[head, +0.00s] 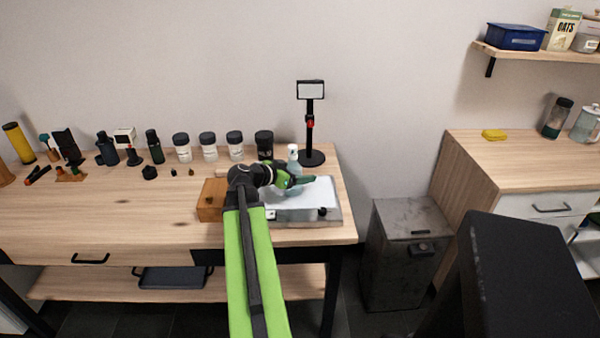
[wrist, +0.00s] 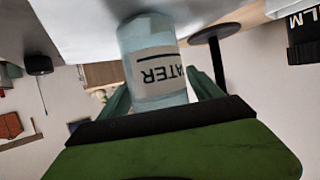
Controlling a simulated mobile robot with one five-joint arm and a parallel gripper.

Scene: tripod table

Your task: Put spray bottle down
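The spray bottle (head: 292,155) is pale blue-clear with a white top and looks upright in the head view. Its lower part is hidden behind my gripper (head: 298,180). In the wrist view the bottle (wrist: 150,50) shows a label with "ATER" readable, upside down. The green fingers of my gripper (wrist: 160,88) lie against both sides of it, so the gripper is shut on the bottle. The bottle is over or just behind a white-topped tray (head: 325,212) at the table's right end. I cannot tell whether its base touches anything.
A black phone stand (head: 310,130) rises just behind the bottle. A wooden block (head: 210,205) sits left of the tray. Several lidded jars (head: 208,147) line the back of the wooden table (head: 120,215); its front left is clear. A grey bin (head: 400,245) stands right.

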